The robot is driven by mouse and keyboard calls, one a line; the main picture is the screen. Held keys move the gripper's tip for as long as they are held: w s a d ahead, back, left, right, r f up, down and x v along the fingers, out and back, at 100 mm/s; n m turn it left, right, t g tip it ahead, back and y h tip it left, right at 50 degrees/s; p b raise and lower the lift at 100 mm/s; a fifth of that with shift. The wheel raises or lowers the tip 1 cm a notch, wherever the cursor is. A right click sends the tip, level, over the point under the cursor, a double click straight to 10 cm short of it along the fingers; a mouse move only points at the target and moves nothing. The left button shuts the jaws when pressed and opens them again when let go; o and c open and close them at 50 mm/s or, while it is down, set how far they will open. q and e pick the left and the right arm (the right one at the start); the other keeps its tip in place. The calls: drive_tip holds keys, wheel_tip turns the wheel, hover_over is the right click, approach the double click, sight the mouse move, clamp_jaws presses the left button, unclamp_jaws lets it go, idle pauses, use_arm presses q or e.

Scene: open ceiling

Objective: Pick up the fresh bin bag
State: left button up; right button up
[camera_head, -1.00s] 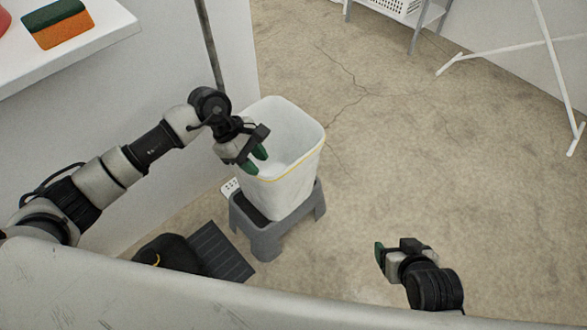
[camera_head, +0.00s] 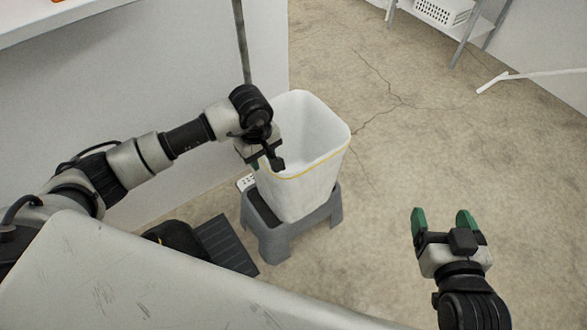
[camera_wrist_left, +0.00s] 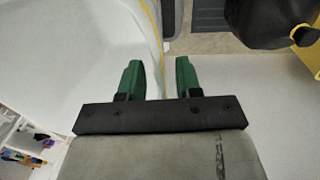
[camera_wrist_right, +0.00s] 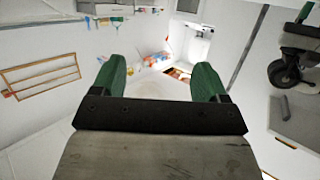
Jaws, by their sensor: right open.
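A black bundle (camera_head: 178,238) lies on the floor at lower left, partly hidden behind my own body. A black shape with a yellow strip (camera_wrist_left: 265,18) shows at the top right of the left wrist view; I cannot tell if either is the fresh bin bag. A white bin (camera_head: 310,180) with a yellow line near its rim stands upright and looks empty. My left gripper (camera_head: 266,165) is at the bin's near left rim; its green fingers (camera_wrist_left: 158,80) are apart, with the yellow edge showing between them. My right gripper (camera_head: 443,222) is open and empty, right of the bin.
The bin stands on a grey stool (camera_head: 273,240). A dark ribbed panel (camera_head: 226,245) lies beside the black bundle. A white wall and a pole (camera_head: 242,50) are behind my left arm. A shelf with a white basket (camera_head: 443,12) is at the back.

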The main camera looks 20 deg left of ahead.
use_arm(q)
drive_tip(key=shift+f, duration=1.35)
use_arm(e)
drive_tip(key=shift+w+a+r+t+y, duration=0.15)
drive_tip(key=shift+w+a+r+t, duration=0.05)
drive_tip(key=shift+r+t, duration=0.4)
drive_tip(key=shift+w+a+r+t+y, duration=0.15)
drive_tip(key=shift+r+t, duration=0.35)
drive_tip(key=shift+r, duration=0.1)
use_arm(q)
clamp_jaws()
